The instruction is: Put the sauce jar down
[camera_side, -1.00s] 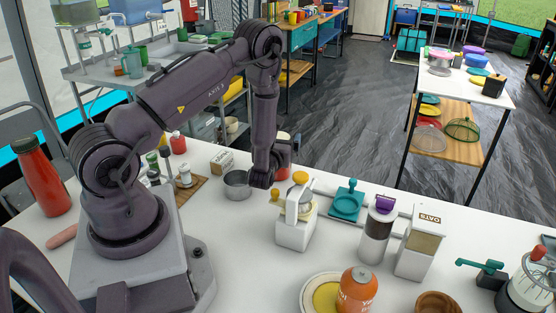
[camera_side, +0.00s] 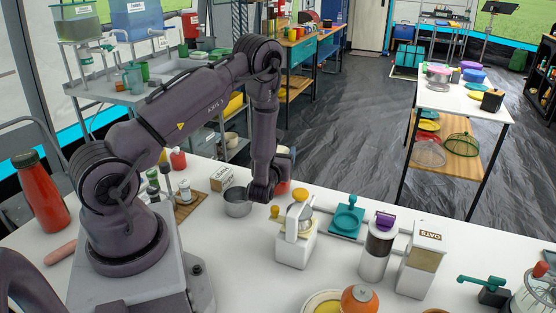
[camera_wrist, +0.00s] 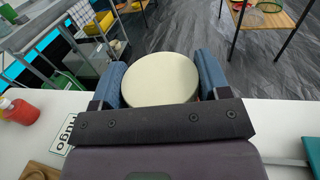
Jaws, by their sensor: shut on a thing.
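The sauce jar has a round cream lid and a red body. In the wrist view its lid (camera_wrist: 160,80) fills the space between the two blue fingers of my gripper (camera_wrist: 161,84), which is shut on it. In the side view the jar (camera_side: 284,186) shows only in part behind my forearm, at the far edge of the white counter. Its base is hidden, so I cannot tell whether it touches the counter.
A red bottle (camera_side: 40,192) is at far left.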

